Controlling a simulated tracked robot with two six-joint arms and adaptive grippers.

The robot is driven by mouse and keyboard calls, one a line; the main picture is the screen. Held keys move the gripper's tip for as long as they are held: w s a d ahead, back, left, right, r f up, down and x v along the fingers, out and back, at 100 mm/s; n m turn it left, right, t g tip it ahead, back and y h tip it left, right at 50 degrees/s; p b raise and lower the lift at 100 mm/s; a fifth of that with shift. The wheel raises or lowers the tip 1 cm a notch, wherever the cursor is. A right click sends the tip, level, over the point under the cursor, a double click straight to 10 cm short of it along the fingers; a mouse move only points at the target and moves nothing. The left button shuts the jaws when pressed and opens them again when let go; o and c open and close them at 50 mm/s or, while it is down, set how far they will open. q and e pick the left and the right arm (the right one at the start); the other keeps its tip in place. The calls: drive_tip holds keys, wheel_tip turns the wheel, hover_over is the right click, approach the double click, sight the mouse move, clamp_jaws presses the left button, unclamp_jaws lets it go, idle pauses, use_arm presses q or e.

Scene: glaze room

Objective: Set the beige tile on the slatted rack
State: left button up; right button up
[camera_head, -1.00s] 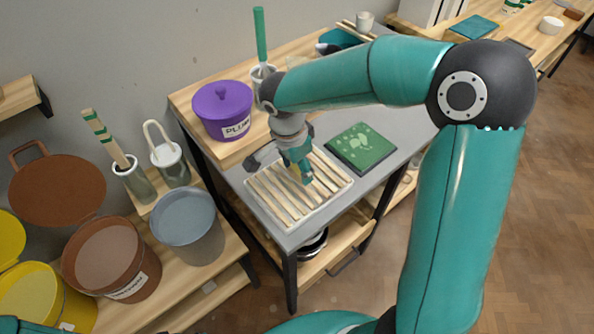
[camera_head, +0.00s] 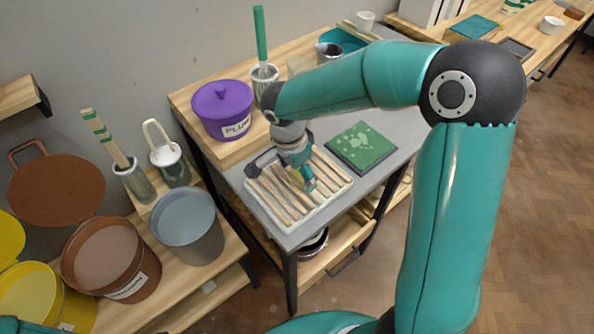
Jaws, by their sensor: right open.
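The slatted rack (camera_head: 318,203), pale wooden slats in a light frame, lies on the grey top of the worktable. My right gripper (camera_head: 283,178) points down over the rack's back part, with its fingers spread apart. A small yellowish-beige patch (camera_head: 297,176) shows between the fingers, low over the slats. It may be the beige tile, but the gripper hides most of it, and I cannot tell how it lies or whether it touches the slats. My left gripper is out of view.
A green speckled tile (camera_head: 361,147) lies right of the rack. A purple lidded pot (camera_head: 222,112) and a brush jar (camera_head: 264,80) stand behind on a wooden ledge. Buckets (camera_head: 187,226) stand at the left. Bare grey tabletop (camera_head: 400,128) shows at the right.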

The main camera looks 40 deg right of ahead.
drive_tip(key=shift+r, duration=0.2)
wheel_tip(320, 180, up, 12)
drive_tip(key=a, duration=0.1)
drive_tip(key=shift+a+f+p, duration=0.15)
drive_tip(key=shift+a+p, duration=0.15)
drive_tip(key=shift+a, duration=0.1)
drive_tip(key=shift+s, duration=0.15)
